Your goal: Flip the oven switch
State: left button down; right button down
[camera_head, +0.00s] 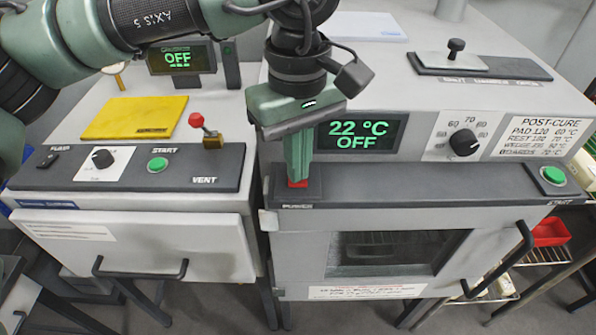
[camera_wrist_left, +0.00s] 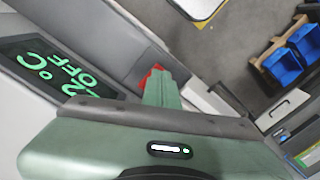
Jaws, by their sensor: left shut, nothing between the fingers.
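The oven (camera_head: 300,247) stands at the right with a window in its door. Its display (camera_head: 361,134) reads 22 °C and OFF, and it also shows in the left wrist view (camera_wrist_left: 62,74). The red oven switch (camera_head: 298,184) sits at the left end of the dark front strip. My left gripper (camera_head: 298,176) points down over it with its fingers shut, the tips at or just above the red part. In the left wrist view the red switch (camera_wrist_left: 152,73) shows beside the fingertips, partly hidden. I cannot tell whether they touch. My right gripper is not in view.
A temperature knob (camera_head: 464,142) and a green start button (camera_head: 553,175) are on the oven's front. At left is a second unit with a red-knobbed vent lever (camera_head: 197,121), a green button (camera_head: 158,164) and a yellow folder (camera_head: 136,117).

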pick_arm(q)
jog(key=shift+f+b, duration=0.4)
jog(key=shift+f, duration=0.1)
jog(key=shift+r, duration=0.1)
jog(key=shift+r+p, duration=0.65)
jog(key=shift+r, duration=0.2)
jog(key=shift+r+p, duration=1.55)
jog(key=shift+r, duration=1.1)
jog(key=shift+f, duration=0.1)
